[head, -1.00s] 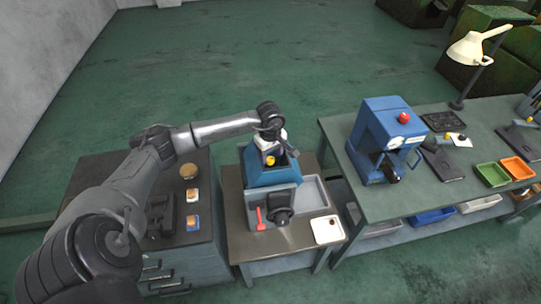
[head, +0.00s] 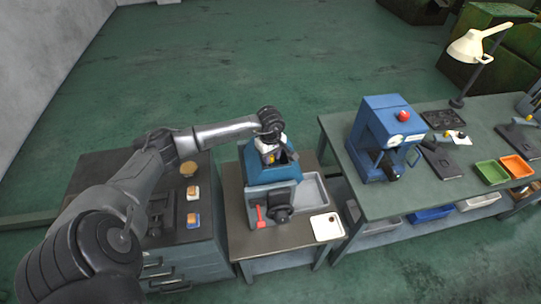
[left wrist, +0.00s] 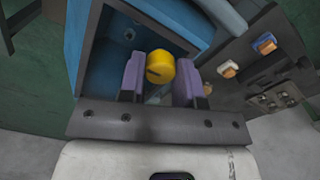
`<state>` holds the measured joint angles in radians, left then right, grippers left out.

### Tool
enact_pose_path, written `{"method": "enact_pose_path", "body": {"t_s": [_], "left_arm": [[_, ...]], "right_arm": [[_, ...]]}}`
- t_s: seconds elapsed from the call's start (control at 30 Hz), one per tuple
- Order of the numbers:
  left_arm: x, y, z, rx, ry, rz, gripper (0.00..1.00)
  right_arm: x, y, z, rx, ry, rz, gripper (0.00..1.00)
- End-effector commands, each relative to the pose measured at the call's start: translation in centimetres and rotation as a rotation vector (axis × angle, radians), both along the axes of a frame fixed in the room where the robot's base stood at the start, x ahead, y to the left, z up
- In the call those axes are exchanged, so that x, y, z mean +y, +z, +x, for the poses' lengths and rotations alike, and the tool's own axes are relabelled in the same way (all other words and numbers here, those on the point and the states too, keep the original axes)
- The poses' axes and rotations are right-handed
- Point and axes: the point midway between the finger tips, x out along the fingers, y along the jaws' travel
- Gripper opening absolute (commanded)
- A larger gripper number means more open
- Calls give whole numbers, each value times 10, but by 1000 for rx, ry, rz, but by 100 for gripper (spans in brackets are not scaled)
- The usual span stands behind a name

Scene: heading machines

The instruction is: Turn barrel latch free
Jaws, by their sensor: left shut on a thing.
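The blue-topped heading machine (head: 286,172) stands on the middle table. My left gripper (left wrist: 160,82) is over its top, pointing down. In the left wrist view a yellow knob (left wrist: 160,67) with a dark slot, apparently the barrel latch, sits between the two purple finger pads. My left gripper is shut on it; the pads' exact contact is partly hidden beneath the knob. The blue walls of the machine (left wrist: 93,62) surround the fingers. In the head view my wrist hides most of the knob. My right gripper is not in view.
A red handle (head: 259,213) and a dark round part (head: 279,205) are on the machine's front. A white tray (head: 326,234) lies at the table's right front corner. A blue press (head: 385,130) stands on the right bench. A dark cabinet (head: 110,170) is at left.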

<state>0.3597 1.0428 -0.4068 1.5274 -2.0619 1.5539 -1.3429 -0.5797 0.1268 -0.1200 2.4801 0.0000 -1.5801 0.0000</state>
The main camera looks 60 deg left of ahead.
Motion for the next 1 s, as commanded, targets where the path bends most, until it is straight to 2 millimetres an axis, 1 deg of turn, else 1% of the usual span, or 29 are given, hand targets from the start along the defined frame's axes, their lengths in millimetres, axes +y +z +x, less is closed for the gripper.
{"method": "enact_pose_path", "body": {"t_s": [0.03, 0.17, 0.47, 0.67, 1.0], "left_arm": [[0, 0, 0, 0, 0, 0, 19], [0, 0, 0, 0, 0, 0, 7], [0, -2, 0, 0, 50, 0, 7], [0, -3, 0, -1, 185, 1, 7], [1, -2, 0, -2, 505, 0, 7]], "right_arm": [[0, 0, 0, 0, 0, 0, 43], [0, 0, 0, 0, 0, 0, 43], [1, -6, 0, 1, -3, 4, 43], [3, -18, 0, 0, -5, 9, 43], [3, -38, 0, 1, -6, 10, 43]]}}
